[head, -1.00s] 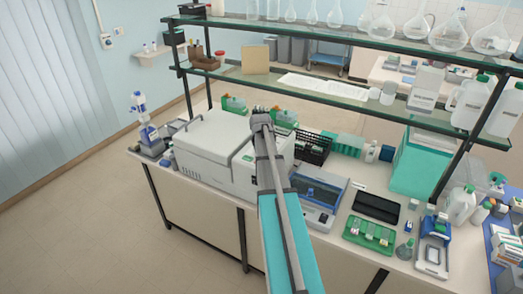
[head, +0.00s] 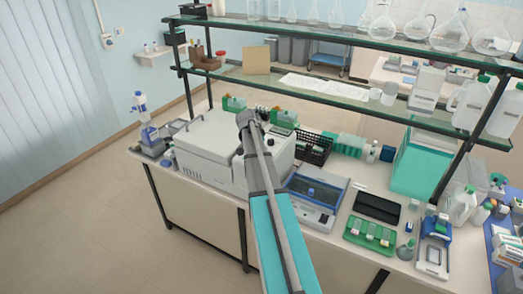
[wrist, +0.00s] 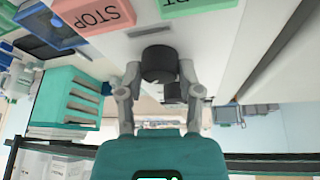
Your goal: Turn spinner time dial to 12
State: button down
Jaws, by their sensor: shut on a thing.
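The spinner (head: 205,140) is a large pale box on the left part of the bench. Its front panel fills the upper wrist view, upside down, with a pink STOP button (wrist: 96,14) and a green button (wrist: 198,5) that is partly cut off. A black round dial (wrist: 158,62) stands out from the panel. My gripper (wrist: 160,74) is shut on this dial, one finger on each side. A second black dial (wrist: 175,93) shows behind it, between the fingers. I cannot read any dial marking. In the head view, my arm hides the dials and the fingers.
A blue-and-grey device (head: 315,190) stands close to the right of my arm. A black rack (head: 313,148) is behind it. A glass shelf (head: 320,90) spans above the bench. A green slide rack (head: 369,233) lies farther right.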

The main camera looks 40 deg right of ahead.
jog(key=shift+m, duration=0.4)
jog(key=shift+c, duration=1.3)
grip_release()
jog(key=shift+n, duration=0.5)
